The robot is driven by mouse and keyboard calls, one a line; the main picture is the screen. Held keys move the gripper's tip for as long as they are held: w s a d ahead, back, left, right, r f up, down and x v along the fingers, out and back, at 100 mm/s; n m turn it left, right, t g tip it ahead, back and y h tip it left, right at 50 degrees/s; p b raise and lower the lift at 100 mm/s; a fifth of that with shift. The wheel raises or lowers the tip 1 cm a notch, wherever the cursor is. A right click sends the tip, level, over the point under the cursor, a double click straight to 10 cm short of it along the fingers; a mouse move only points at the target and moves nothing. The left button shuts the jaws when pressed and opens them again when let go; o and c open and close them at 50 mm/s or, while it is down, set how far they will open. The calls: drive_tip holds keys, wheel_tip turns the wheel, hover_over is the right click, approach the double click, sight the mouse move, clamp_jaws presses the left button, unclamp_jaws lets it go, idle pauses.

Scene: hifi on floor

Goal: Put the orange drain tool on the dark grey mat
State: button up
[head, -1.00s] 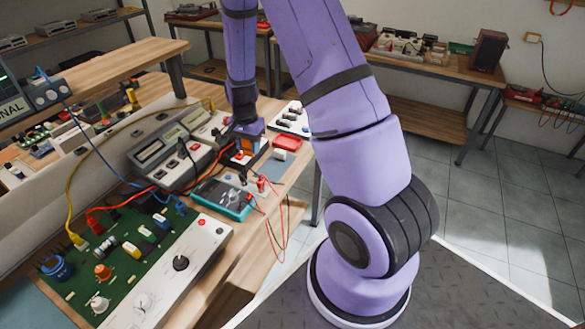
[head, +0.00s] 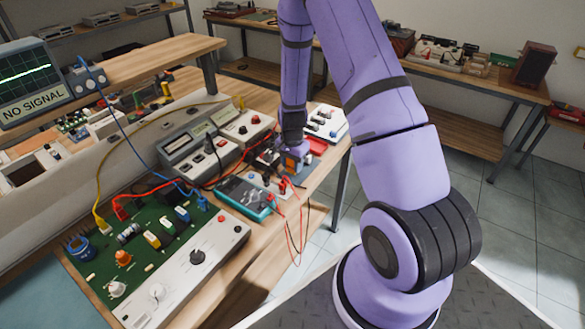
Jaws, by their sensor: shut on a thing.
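My gripper (head: 292,165) is low over the right end of the workbench, seen small and from behind in the head view. It is shut on a small orange thing (head: 291,162), which I take to be the orange drain tool; its shape is mostly hidden by the jaws. I cannot tell whether it touches the surface below.
A teal multimeter (head: 245,197) with red leads lies just left of the gripper. A red tray (head: 318,145) and a white switch panel (head: 326,121) are behind it. A green circuit board (head: 150,240) and bench instruments (head: 190,145) fill the left. The bench's front edge is close.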

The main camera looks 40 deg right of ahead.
drive_tip(key=shift+f, duration=1)
drive_tip(key=shift+f, duration=0.1)
drive_tip(key=o, duration=0.9)
